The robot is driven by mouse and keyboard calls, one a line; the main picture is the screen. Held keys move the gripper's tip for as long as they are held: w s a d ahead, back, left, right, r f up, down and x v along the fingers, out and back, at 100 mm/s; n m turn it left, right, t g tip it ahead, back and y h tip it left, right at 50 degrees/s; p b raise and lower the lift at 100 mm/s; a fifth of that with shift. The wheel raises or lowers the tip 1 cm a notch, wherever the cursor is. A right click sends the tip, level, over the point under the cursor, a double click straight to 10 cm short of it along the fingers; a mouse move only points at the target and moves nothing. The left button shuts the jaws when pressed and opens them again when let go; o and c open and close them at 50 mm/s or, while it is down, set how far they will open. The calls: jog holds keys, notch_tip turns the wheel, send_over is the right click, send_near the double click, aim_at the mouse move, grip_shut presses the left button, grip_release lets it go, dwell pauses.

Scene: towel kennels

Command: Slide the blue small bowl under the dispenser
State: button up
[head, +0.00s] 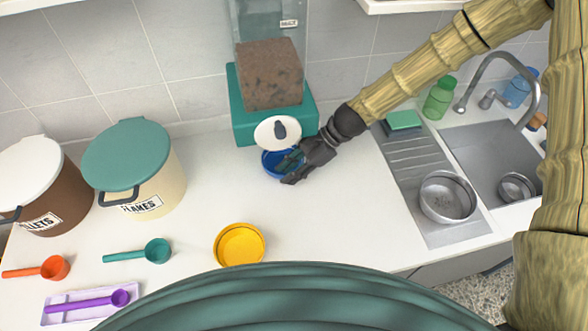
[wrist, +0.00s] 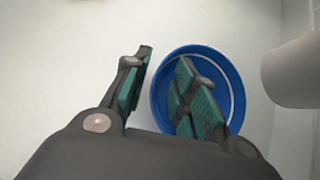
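The blue small bowl (head: 268,165) stands on the counter at the front of the dispenser (head: 245,128), partly under its white round spout part (head: 278,131). My gripper (head: 289,170) is at the bowl's right side and hides part of it. In the wrist view my gripper (wrist: 167,58) is open, with one finger outside the blue bowl (wrist: 232,80) and the other over its inside. The bowl's near-left wall lies between the fingers, with gaps visible. I cannot tell whether either finger touches it. The dispenser has a teal base and a clear hopper of brown pellets.
A yellow bowl (head: 239,244) stands at the front. Teal (head: 140,252), orange (head: 40,269) and purple (head: 92,301) scoops lie left. Two lidded bins (head: 133,165) (head: 40,190) stand behind them. A sink (head: 485,150) with a metal bowl (head: 447,197) beside it is right.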

grip_shut()
